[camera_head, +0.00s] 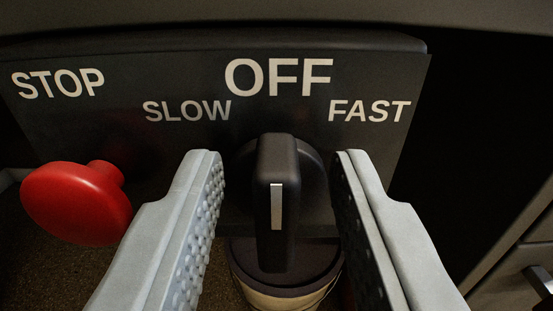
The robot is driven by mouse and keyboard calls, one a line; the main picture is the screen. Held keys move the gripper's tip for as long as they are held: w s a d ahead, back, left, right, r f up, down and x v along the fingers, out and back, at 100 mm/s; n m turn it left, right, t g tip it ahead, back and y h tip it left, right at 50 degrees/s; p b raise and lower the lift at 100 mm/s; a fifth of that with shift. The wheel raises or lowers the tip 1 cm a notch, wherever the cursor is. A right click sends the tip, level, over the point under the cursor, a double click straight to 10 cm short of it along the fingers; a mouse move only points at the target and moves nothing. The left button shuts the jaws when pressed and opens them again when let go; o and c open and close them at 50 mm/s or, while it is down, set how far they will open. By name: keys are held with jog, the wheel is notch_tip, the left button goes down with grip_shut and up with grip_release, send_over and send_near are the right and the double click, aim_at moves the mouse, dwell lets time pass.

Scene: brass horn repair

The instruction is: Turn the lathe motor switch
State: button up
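The lathe motor switch (277,205) is a black rotary knob with a white line on its grip bar. The bar stands vertical, with the line pointing up toward the OFF label (279,77). SLOW (187,111) is marked to its upper left and FAST (369,111) to its upper right. My gripper (281,165) is open, with one grey studded finger on each side of the knob. A gap shows between each finger and the grip bar. The fingertips overlap the round base of the knob in the picture; I cannot tell whether they touch it.
A red mushroom STOP button (78,202) sticks out of the dark panel (130,135) at the left, close to my left finger. A round container (262,298) shows below the knob. A drawer front with a handle (541,279) is at the lower right.

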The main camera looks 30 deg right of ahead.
jog(key=shift+c, duration=0.4)
grip_shut()
jog(key=shift+n, duration=0.4)
jog(key=n, duration=0.3)
jog(key=shift+w+a, duration=0.15)
jog(key=shift+a, duration=0.1)
jog(key=shift+w+a+f+n, duration=0.1)
jog(key=shift+n, duration=0.9)
jog(key=shift+a+f+n, duration=0.1)
jog(key=shift+n, duration=0.9)
jog(key=shift+o, duration=0.4)
grip_release()
